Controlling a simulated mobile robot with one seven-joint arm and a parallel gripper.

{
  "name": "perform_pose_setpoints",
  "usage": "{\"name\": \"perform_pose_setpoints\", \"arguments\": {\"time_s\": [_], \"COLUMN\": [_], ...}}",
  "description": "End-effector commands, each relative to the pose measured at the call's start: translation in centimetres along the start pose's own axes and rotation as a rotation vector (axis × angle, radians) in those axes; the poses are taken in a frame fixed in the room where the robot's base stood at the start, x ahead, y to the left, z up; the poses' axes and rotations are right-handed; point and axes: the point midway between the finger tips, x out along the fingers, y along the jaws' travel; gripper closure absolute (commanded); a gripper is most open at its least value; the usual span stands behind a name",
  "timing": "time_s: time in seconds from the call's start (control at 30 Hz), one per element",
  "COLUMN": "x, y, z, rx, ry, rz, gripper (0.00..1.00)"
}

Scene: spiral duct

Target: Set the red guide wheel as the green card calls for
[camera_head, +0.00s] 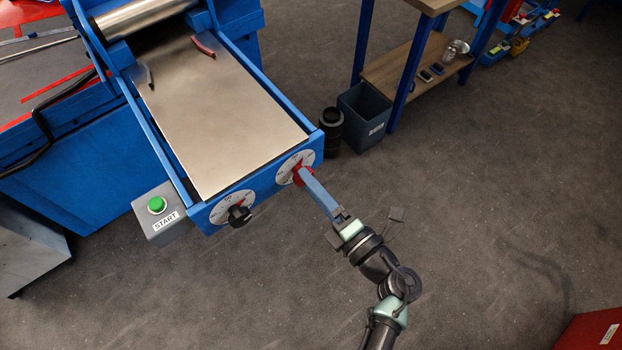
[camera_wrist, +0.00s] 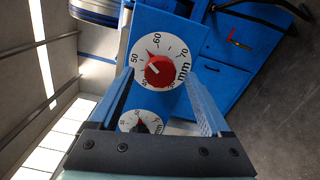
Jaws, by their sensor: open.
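The red guide wheel (camera_wrist: 158,71) sits on a white round dial (camera_wrist: 181,60) marked in mm, with 50, 60 and 70 legible. Its pointed tip aims up-left, roughly between 50 and 60. In the head view the red wheel (camera_head: 302,174) is at the right of the blue machine's front face, partly hidden by my gripper. My gripper (camera_wrist: 159,76) is open, one finger on each side of the wheel in the wrist view. In the head view my gripper (camera_head: 306,173) reaches the wheel; contact cannot be told. I see no green card.
A black knob (camera_head: 239,214) on a second dial is left of the red wheel. A grey box with a green START button (camera_head: 157,205) stands farther left. A metal sheet (camera_head: 220,115) lies on the machine bed. A dark bin (camera_head: 364,112) and black cylinder (camera_head: 330,128) stand behind right.

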Motion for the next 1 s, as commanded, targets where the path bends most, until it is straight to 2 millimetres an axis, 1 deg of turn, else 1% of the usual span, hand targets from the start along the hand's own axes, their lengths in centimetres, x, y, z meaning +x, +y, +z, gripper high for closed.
{"name": "perform_pose_setpoints", "arguments": {"time_s": [0.03,0.13,0.4,0.47,0.5,0.57,0.6,0.67,0.7,0.83,0.87,1.0], "x": [0.44,0.87,0.96,0.95,0.95,0.94,0.94,0.93,0.93,0.92,0.92,0.91], "y": [0.04,0.01,-0.02,-0.02,-0.02,-0.01,-0.01,-0.02,-0.02,-0.02,-0.02,0.0], "z": [-0.02,-0.07,-0.05,-0.05,-0.04,-0.04,-0.04,-0.04,-0.04,-0.03,-0.03,-0.02], "rx": [0.001,0.001,0.001,0.001,0.001,0.001,0.001,0.001,0.001,0.001,0.001,0.005], "ry": [0.001,0.001,0.0,0.0,0.0,0.0,0.0,0.0,0.0,0.0,0.0,0.0], "rz": [0.0,0.0,0.0,0.0,0.0,0.0,0.0,0.0,0.0,0.0,0.0,0.0], "gripper": [0.19,0.19,0.19,0.29,0.37,0.47,0.55,0.65,0.73,0.96,1.0,1.0]}}
